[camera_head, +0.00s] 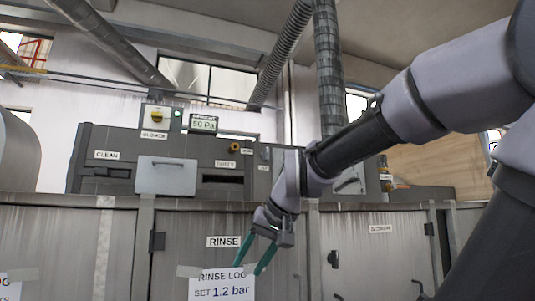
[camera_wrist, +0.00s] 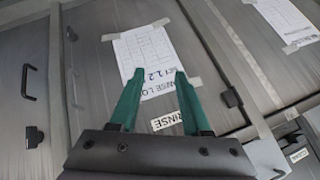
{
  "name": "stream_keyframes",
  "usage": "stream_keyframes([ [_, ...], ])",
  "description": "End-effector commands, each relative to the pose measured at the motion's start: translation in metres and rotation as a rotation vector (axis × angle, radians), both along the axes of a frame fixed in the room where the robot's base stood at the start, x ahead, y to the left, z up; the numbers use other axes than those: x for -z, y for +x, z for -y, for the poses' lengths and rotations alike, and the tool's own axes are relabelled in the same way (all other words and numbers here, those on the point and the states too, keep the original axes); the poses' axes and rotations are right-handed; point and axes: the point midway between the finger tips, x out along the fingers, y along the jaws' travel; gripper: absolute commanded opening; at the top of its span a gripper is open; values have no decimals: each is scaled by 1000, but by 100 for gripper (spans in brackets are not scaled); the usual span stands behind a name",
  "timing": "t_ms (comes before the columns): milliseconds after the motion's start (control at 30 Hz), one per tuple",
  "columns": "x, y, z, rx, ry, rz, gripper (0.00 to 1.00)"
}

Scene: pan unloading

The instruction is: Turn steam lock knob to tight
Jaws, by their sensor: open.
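My gripper (camera_head: 249,268) is open and empty, with two green fingers pointing down in front of the cabinet door labelled RINSE. In the wrist view its fingertips (camera_wrist: 160,72) stand apart over the lower part of a taped log sheet (camera_wrist: 152,58). I cannot tell whether they touch it. A small yellow and black knob (camera_head: 241,146) sits at the upper right of the grey machine, above and away from my gripper; its label is too small to read. No knob is readable as the steam lock.
The RINSE LOG sheet (camera_head: 222,283) reads SET 1.2 bar. The grey machine (camera_head: 128,143) has CLEAN and DIRTY slots and a pale flap (camera_head: 166,176). A gauge display (camera_head: 203,123) reads 50 Pa. Cabinet doors with dark latches and handles (camera_wrist: 29,82) line the front.

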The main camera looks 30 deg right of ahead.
Motion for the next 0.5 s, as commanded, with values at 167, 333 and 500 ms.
stream_keyframes([
  [167, -105, 67, 24, -47, -48, 316, 48],
  [333, -224, 115, 80, -13, -232, 649, 48],
  [500, -302, 127, 129, 61, -415, 831, 48],
])
